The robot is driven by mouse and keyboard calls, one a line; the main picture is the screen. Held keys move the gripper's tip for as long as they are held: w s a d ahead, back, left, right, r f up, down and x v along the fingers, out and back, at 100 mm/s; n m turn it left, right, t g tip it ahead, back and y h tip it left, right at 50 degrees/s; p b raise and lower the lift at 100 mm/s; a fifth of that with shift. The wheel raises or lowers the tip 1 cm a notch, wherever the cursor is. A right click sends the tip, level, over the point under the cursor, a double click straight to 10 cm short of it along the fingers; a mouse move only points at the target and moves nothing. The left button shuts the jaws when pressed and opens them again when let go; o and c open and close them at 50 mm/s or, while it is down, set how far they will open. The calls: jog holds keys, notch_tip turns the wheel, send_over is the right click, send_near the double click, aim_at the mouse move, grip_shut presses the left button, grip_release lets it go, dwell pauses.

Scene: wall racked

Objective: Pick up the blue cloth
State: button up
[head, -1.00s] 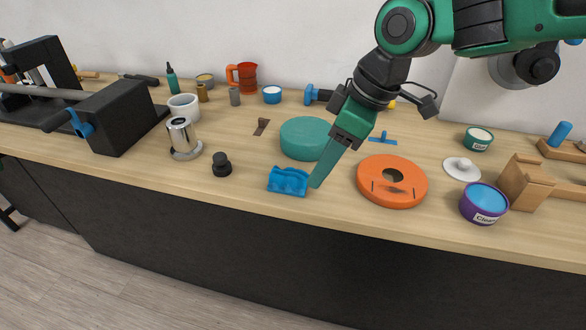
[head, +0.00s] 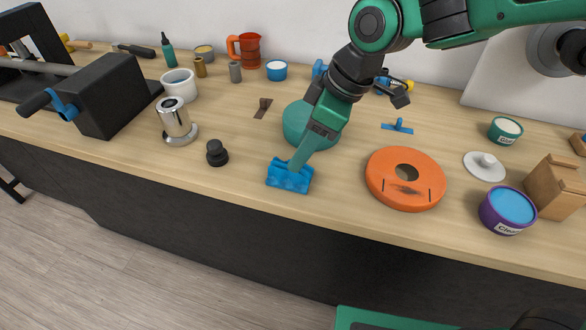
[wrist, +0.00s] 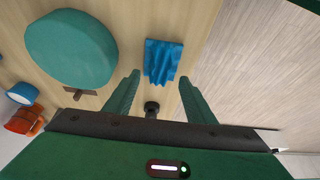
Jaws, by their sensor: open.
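My gripper (head: 297,166) is open and empty. In the head view its green finger overlaps the back of the cloth; I cannot tell whether it touches.
A green round block (head: 300,120) stands close behind the cloth, near my gripper. An orange disc (head: 405,165) lies to the right. A small black knob-like piece (head: 216,153) stands to the left. The bench's front edge is close to the cloth.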

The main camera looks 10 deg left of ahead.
jog(key=shift+x, duration=2.7)
jog(key=shift+c, duration=0.3)
jog(key=c, duration=1.2)
jog(key=shift+r, duration=0.1)
jog(key=shift+r, duration=0.45)
notch_tip(320, 180, up, 4)
jog(key=shift+s+a+f, duration=0.1)
jog(key=shift+s+f, duration=0.05)
jog(key=shift+f, duration=0.1)
jog(key=s+a+r, duration=0.5)
jog(key=s+r, duration=0.1)
jog(key=s, duration=0.4)
jog(key=shift+r, duration=0.25)
